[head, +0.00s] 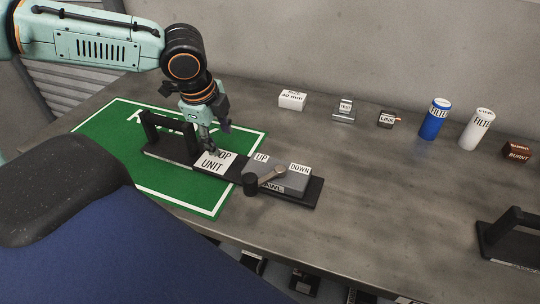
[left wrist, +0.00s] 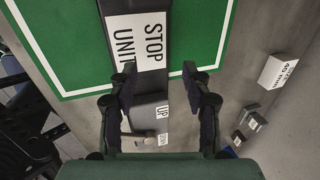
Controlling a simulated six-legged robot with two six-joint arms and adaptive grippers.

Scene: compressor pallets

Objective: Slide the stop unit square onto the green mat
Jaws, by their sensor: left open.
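The stop unit (head: 213,164) is a long black base with a handle at its left end, a white STOP UNIT label, and a lever block marked UP and DOWN at its right end. It lies across the right edge of the green mat (head: 118,125), handle end over the mat, lever end on bare table. It also shows in the left wrist view (left wrist: 142,45), where the mat (left wrist: 77,50) is behind it. My left gripper (head: 212,150) points down over the label, fingers apart; contact is unclear. In the wrist view its fingers (left wrist: 159,70) appear either side of the unit. My right gripper is not seen.
Along the back stand a white box (head: 292,100), a TEST block (head: 344,111), a LINK block (head: 386,119), a blue filter (head: 435,119), a white filter (head: 477,129) and a brown BURNT block (head: 517,151). A black handled unit (head: 512,240) sits at right. The middle table is clear.

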